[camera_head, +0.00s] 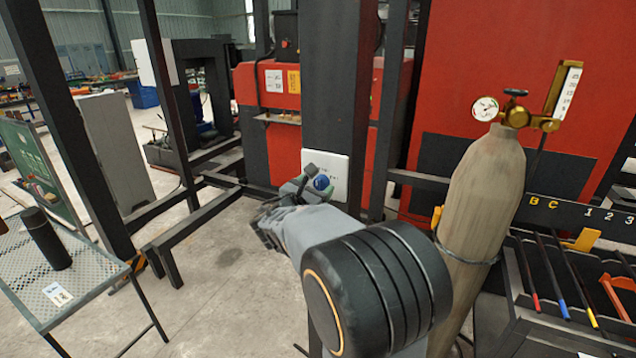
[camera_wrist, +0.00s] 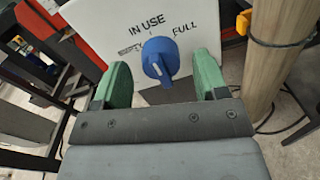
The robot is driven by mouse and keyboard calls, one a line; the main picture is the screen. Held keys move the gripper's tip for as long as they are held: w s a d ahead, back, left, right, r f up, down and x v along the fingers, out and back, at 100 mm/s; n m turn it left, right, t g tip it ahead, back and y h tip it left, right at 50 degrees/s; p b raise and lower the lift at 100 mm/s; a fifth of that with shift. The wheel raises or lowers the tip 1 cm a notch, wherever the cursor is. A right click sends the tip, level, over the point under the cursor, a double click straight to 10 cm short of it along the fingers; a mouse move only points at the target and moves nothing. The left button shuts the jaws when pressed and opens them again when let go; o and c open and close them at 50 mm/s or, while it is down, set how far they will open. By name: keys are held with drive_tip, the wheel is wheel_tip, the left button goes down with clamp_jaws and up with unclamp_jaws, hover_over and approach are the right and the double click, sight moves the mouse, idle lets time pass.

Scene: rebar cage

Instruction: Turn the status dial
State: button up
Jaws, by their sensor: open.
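The blue status dial (camera_wrist: 160,60) sits on a white panel (camera_wrist: 105,22) marked IN USE, FULL and a partly hidden word at the left that looks like EMPTY. In the head view the dial (camera_head: 321,182) shows small on the white panel (camera_head: 338,165), beyond my arm. My gripper (camera_wrist: 163,82) is open, its green fingers to the left and right of the dial. I cannot tell whether the fingertips reach past the dial's face; no contact shows. My arm hides part of the panel's lower edge in the head view.
A tall gas cylinder (camera_head: 484,190) with a gauge and brass valve stands right of the panel. A tool rack (camera_head: 560,290) is at the far right. Dark steel posts and beams surround the panel. A mesh table (camera_head: 90,275) with a black bottle (camera_head: 46,238) stands left.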

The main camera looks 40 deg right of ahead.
drive_tip(key=shift+w+d, duration=0.2)
drive_tip(key=shift+d, duration=0.3)
drive_tip(key=shift+c, duration=0.2)
drive_tip(key=c, duration=0.9)
